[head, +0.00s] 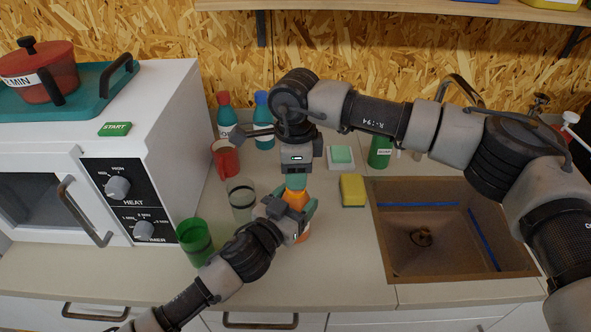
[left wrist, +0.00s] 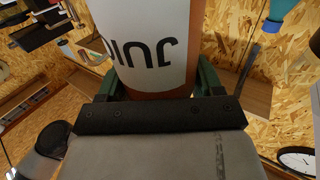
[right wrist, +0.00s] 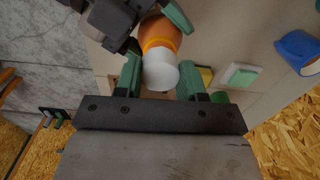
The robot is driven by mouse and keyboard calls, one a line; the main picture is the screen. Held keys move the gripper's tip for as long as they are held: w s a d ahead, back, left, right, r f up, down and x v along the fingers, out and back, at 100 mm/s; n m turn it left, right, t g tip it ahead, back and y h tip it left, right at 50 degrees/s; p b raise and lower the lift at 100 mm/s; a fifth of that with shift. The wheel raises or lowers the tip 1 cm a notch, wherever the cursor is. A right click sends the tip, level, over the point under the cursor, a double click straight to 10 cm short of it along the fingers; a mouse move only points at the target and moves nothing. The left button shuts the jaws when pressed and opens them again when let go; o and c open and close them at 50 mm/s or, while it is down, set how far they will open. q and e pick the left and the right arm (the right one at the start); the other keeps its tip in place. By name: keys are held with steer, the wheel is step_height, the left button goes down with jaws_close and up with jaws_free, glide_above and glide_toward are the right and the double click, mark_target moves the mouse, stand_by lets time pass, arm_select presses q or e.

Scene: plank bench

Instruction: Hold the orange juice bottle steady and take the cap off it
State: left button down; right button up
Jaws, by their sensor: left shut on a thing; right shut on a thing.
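The orange juice bottle (head: 296,199) stands upright above or on the counter in the head view, partly hidden by both grippers. My left gripper (head: 294,214) is shut around its body. In the left wrist view the bottle's white label (left wrist: 150,45) fills the space between the fingers. My right gripper (head: 296,181) comes from above, shut at the bottle's top. In the right wrist view the white cap (right wrist: 160,73) sits between its fingers, in line with the orange neck (right wrist: 158,42). I see no clear gap between cap and neck. The cap is hidden in the head view.
A green cup (head: 195,242), a clear glass (head: 240,200) and a red mug (head: 225,160) stand left of the bottle, near the white microwave (head: 150,190). A yellow sponge (head: 352,190) and the sink (head: 390,260) lie to the right. The counter just right of the bottle is clear.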

steer(key=n, duration=1.1)
steer(key=shift+n, duration=0.4)
steer(key=n, duration=0.3)
steer(key=shift+n, duration=0.4)
steer(key=shift+r, duration=0.3)
steer(key=shift+r, duration=0.85)
steer(key=shift+r, duration=2.05)
arm_select(q)
steer(key=shift+c, duration=0.4)
jaws_free()
